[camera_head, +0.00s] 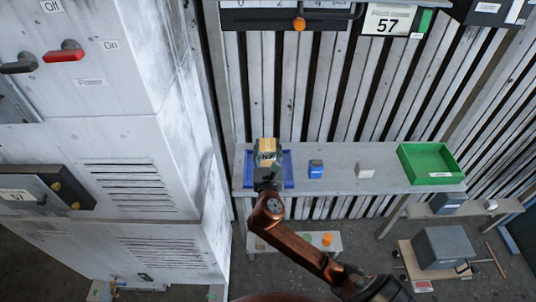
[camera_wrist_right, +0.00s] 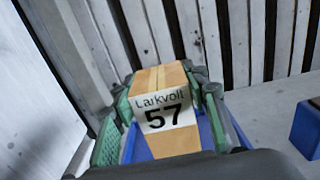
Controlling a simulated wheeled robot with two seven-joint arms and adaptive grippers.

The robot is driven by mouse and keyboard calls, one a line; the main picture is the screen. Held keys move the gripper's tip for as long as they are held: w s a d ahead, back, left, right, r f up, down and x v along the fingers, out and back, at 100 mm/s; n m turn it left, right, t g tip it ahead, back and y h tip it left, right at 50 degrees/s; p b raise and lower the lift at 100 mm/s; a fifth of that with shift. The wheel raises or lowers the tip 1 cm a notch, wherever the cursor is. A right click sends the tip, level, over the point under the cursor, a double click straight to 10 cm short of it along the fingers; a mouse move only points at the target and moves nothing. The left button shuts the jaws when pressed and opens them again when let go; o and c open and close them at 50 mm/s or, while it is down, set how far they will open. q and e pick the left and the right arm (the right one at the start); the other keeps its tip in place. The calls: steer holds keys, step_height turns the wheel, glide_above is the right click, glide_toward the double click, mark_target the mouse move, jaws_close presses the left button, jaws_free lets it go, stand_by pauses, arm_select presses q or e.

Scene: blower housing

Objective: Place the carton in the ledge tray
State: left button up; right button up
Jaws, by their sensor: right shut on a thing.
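The tan carton (camera_head: 267,145) is in my right gripper (camera_head: 266,160), at the left end of the grey ledge. Blue tray walls (camera_wrist_right: 238,132) also show beside the carton in the right wrist view. I cannot tell whether the carton touches the tray floor. My left gripper is not in view.
On the ledge (camera_head: 385,183) to the right stand a small blue box (camera_head: 316,169), a white box (camera_head: 365,170) and a green tray (camera_head: 431,164). A tall grey cabinet (camera_head: 130,150) stands close on the left. A slatted wall (camera_head: 300,90) is behind.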

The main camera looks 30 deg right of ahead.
steer(key=shift+w+d+f, duration=0.15)
steer(key=shift+d+f, duration=0.05)
steer(key=shift+f, duration=0.15)
step_height(320, 180, down, 3)
steer(key=shift+d+f+b, duration=0.1)
steer(key=shift+f+b, duration=0.1)
steer(key=shift+b, duration=0.6)
steer(key=shift+r, duration=0.15)
steer(key=o, duration=1.3)
steer(key=p+v, duration=0.1)
steer(key=v, duration=1.1)
